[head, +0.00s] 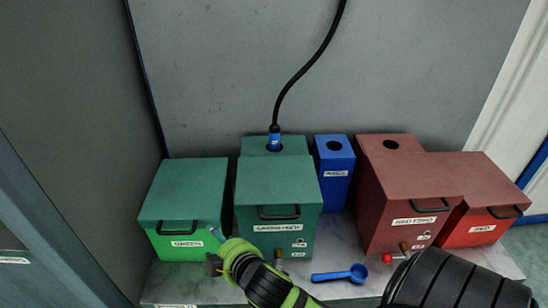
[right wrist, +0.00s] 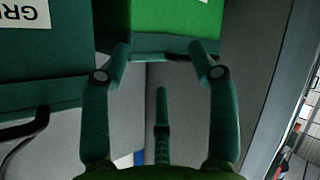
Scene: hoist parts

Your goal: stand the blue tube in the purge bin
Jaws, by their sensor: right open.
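The blue tube (head: 274,141) is a blue sleeve on the end of a black hose that hangs from above. It stands upright in the hole of the low rear part of the green feed bin. A narrow blue bin (head: 335,168) with a round hole in its top stands to its right; its small label is too small to read, so I cannot confirm that it is the purge bin. My right gripper (head: 214,248) is low in front of the green bins, well below the tube. In the right wrist view its fingers (right wrist: 160,60) are spread and empty. My left gripper is out of view.
A green bin (head: 184,200) stands left, the green feed bin (head: 278,195) in the middle. A dark red feed bin (head: 410,192) and red bin (head: 485,195) stand right. A blue scoop (head: 340,274) lies on the pale shelf (head: 190,285). The black hose (head: 303,75) hangs before the grey wall.

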